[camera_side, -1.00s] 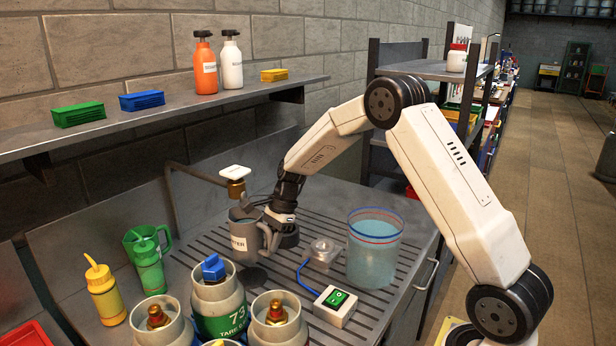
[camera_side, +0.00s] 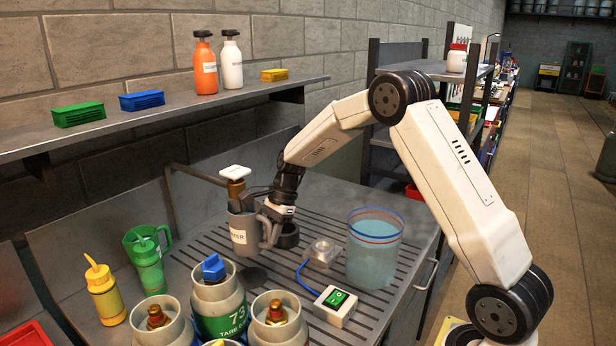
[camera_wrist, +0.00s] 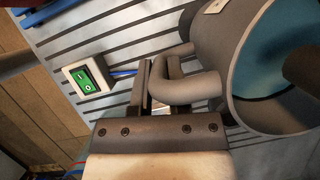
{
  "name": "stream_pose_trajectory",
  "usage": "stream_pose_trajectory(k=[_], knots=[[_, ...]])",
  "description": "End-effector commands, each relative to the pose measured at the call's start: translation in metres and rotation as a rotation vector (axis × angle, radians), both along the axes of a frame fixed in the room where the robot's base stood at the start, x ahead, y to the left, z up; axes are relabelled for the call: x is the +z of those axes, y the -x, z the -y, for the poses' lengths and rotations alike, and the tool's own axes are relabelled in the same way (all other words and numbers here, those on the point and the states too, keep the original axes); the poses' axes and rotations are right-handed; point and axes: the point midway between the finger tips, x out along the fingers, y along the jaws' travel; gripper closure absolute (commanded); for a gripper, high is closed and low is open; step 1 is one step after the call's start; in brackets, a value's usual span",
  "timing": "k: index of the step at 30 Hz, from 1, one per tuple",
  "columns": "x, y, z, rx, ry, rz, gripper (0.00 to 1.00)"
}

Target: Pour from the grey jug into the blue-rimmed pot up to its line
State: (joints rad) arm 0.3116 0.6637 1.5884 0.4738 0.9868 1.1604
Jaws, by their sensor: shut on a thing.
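The grey jug (camera_side: 241,226), with a white label, is upright below the brass tap in the side view. My gripper (camera_side: 272,218) is shut on its handle from the right. In the wrist view my gripper's fingers (camera_wrist: 155,85) close around the curved handle, and the jug (camera_wrist: 232,50) shows blue liquid inside. The clear blue-rimmed pot (camera_side: 374,258) stands on the slatted bench to the right, apart from the jug. It holds pale blue liquid, and a red line runs round it below the rim. I cannot tell exactly how the liquid's surface sits against that line.
The tap (camera_side: 236,186) with a white top is right above the jug. Gas cylinders (camera_side: 219,300), a green jug (camera_side: 147,260) and a yellow bottle (camera_side: 104,293) crowd the front left.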

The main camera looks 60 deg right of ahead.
Motion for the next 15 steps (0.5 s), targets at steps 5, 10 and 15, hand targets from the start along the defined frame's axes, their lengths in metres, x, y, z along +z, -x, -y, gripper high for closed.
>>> stream_pose_trajectory(k=[5, 10, 15], knots=[[-0.005, -0.005, 0.009, 0.035, 0.000, 0.000, 1.00], [-0.015, -0.011, 0.024, 0.099, 0.001, -0.004, 1.00], [-0.029, -0.016, 0.044, 0.182, 0.002, -0.009, 1.00]])
